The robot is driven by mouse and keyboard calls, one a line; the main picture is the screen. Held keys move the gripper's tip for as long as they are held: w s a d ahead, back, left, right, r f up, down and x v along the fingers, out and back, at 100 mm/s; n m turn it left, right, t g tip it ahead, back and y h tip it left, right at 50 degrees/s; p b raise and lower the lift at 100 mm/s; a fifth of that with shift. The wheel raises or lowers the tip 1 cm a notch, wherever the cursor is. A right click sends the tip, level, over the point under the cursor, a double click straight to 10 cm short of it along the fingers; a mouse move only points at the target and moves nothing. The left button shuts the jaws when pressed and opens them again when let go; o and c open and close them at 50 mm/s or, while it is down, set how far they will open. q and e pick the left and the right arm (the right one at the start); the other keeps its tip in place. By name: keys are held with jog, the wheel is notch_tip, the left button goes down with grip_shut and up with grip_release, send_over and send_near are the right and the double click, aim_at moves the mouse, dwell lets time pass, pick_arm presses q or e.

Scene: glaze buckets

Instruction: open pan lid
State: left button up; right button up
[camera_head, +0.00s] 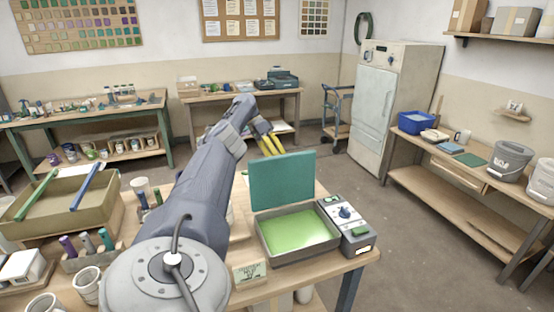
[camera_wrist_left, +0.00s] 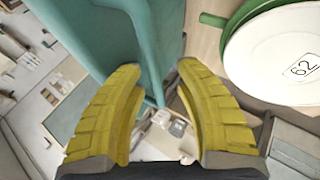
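The pan (camera_head: 272,254) is a shallow grey tray with bright green inside, on the near table. Its teal lid (camera_head: 282,180) stands nearly upright at the pan's back edge, so the pan is open. My left gripper (camera_head: 272,148) has yellow fingers and is at the lid's upper left edge; its fingertips are partly hidden there. In the left wrist view the gripper (camera_wrist_left: 156,72) has its fingers spread apart, with the teal lid (camera_wrist_left: 95,50) beside and behind the left finger. I cannot tell whether it touches the lid. My right gripper is not in view.
A control box (camera_head: 346,222) with a knob adjoins the pan's right side. A small sign (camera_head: 249,272) stands in front. A wooden tray (camera_head: 62,206) with green and blue bars is at left. In the wrist view, a white disc marked 62 (camera_wrist_left: 277,55) is close by.

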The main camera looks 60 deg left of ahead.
pick_arm(q)
notch_tip(320, 180, up, 10)
jog(key=shift+f, duration=0.15)
dwell(0.5)
dwell(0.4)
